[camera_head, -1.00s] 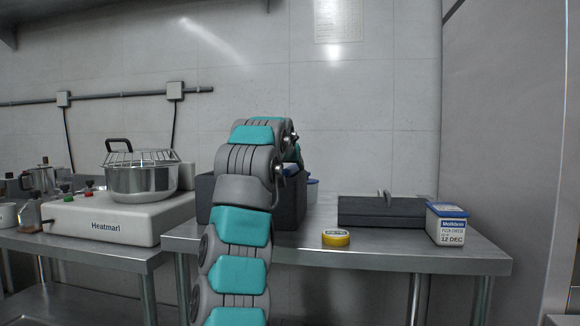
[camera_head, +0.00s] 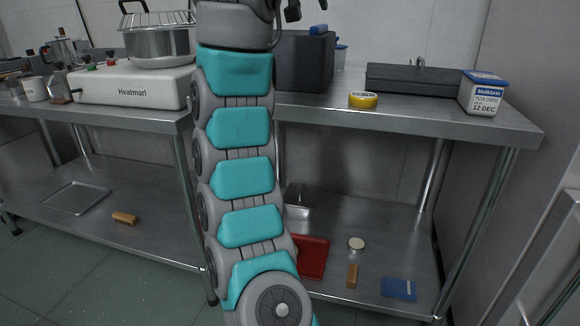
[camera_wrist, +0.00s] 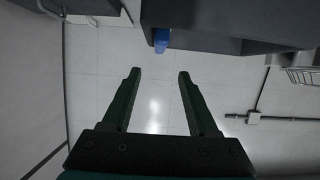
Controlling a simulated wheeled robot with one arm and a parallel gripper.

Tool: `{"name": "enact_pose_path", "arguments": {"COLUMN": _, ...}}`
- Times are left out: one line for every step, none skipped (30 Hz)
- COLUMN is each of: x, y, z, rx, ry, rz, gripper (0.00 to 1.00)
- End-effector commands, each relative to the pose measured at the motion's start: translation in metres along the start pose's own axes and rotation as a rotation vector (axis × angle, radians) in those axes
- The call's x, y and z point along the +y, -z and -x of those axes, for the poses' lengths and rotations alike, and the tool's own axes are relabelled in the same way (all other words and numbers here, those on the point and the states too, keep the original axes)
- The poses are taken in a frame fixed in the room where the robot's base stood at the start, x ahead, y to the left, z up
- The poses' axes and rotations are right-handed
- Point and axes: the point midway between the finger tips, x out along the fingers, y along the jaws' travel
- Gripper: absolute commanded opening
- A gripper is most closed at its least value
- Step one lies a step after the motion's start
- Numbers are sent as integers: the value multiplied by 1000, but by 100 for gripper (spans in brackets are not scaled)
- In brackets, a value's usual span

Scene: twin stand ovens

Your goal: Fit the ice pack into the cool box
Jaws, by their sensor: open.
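The cool box (camera_head: 304,62) is an open-looking dark grey box on the right-hand steel table, partly behind my arm. A blue piece, apparently the ice pack (camera_head: 318,30), shows at its top right rim, tilted or lying across the edge; how deep it sits is hidden. In the wrist view the blue end (camera_wrist: 161,40) sticks out past the dark box wall (camera_wrist: 205,38). My gripper (camera_wrist: 159,74) is open with nothing between its fingers, apart from the blue piece. In the head view only dark parts of it show at the top edge, above the box.
A hotplate (camera_head: 135,88) with a pot is left. The lower shelf holds a red tray (camera_head: 313,257) and small items.

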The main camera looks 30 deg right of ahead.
Motion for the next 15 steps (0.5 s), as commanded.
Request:
{"name": "enact_pose_path", "arguments": {"x": 0, "y": 0, "z": 0, "rx": 0, "ry": 0, "rz": 0, "gripper": 60}}
{"name": "enact_pose_path", "arguments": {"x": 0, "y": 0, "z": 0, "rx": -1, "ry": 0, "rz": 1, "gripper": 60}}
{"name": "enact_pose_path", "arguments": {"x": -1, "y": 0, "z": -1, "rx": -3, "ry": 2, "rz": 4, "gripper": 60}}
{"name": "enact_pose_path", "arguments": {"x": -2, "y": 0, "z": -1, "rx": -5, "ry": 4, "rz": 9, "gripper": 60}}
{"name": "enact_pose_path", "arguments": {"x": -4, "y": 1, "z": -1, "rx": -9, "ry": 7, "rz": 16, "gripper": 60}}
{"name": "enact_pose_path", "arguments": {"x": -7, "y": 1, "z": -2, "rx": -15, "ry": 12, "rz": 27, "gripper": 60}}
{"name": "enact_pose_path", "arguments": {"x": -9, "y": 1, "z": -2, "rx": -20, "ry": 18, "rz": 38, "gripper": 60}}
{"name": "enact_pose_path", "arguments": {"x": -13, "y": 1, "z": -3, "rx": -28, "ry": 23, "rz": 52, "gripper": 60}}
{"name": "enact_pose_path", "arguments": {"x": -19, "y": 0, "z": -5, "rx": -42, "ry": 33, "rz": 75, "gripper": 60}}
{"name": "enact_pose_path", "arguments": {"x": -24, "y": 0, "z": -6, "rx": -53, "ry": 43, "rz": 94, "gripper": 60}}
{"name": "enact_pose_path", "arguments": {"x": -28, "y": 0, "z": -6, "rx": -63, "ry": 52, "rz": 111, "gripper": 60}}
{"name": "enact_pose_path", "arguments": {"x": -36, "y": -3, "z": -7, "rx": -80, "ry": 67, "rz": 140, "gripper": 60}}
{"name": "enact_pose_path", "arguments": {"x": -41, "y": -5, "z": -7, "rx": -92, "ry": 78, "rz": 160, "gripper": 60}}
{"name": "enact_pose_path", "arguments": {"x": -47, "y": -8, "z": -9, "rx": -107, "ry": 88, "rz": 183, "gripper": 60}}
{"name": "enact_pose_path", "arguments": {"x": -54, "y": -11, "z": -8, "rx": -122, "ry": 105, "rz": 210, "gripper": 60}}
